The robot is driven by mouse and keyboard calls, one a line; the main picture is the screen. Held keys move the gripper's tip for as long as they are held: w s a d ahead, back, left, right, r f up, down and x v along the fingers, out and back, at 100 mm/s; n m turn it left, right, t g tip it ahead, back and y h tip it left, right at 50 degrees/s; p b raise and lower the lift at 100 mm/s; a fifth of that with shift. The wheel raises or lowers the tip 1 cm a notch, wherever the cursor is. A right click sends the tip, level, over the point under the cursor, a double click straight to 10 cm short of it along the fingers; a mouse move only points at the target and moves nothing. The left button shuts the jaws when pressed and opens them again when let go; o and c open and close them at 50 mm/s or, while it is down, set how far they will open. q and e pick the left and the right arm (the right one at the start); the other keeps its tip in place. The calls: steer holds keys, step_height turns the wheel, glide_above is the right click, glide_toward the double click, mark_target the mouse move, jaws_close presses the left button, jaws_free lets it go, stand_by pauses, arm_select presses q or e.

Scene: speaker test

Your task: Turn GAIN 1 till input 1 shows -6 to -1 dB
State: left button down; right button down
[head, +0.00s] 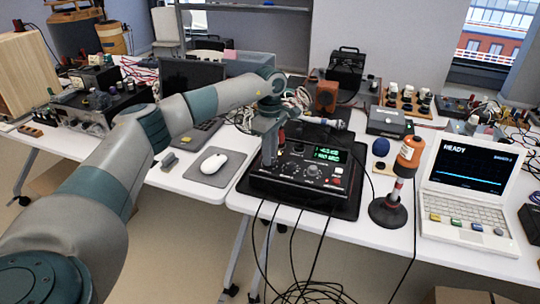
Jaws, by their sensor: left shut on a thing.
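The black audio box (300,188) stands on a dark mat on the white table in the middle. Its front panel has several knobs and a red button, and a small green display (327,154) whose text is too small to read surely. My left gripper (268,160) comes down from above onto the left part of this panel. It is shut on a knob there, which I take to be GAIN 1; the fingers hide the knob and its label. My right gripper is not in view.
A white laptop (465,212) reading READY stands at the right. A white mouse (214,163) lies on a pad at left. Cables hang from the box's front.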

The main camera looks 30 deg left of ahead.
arm_select(q)
steer(key=shift+r, duration=0.1)
steer(key=shift+m, duration=0.3)
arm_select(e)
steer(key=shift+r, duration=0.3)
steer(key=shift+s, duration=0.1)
arm_select(q)
steer(key=c, duration=1.7)
jaws_free()
steer(key=shift+o, duration=0.4)
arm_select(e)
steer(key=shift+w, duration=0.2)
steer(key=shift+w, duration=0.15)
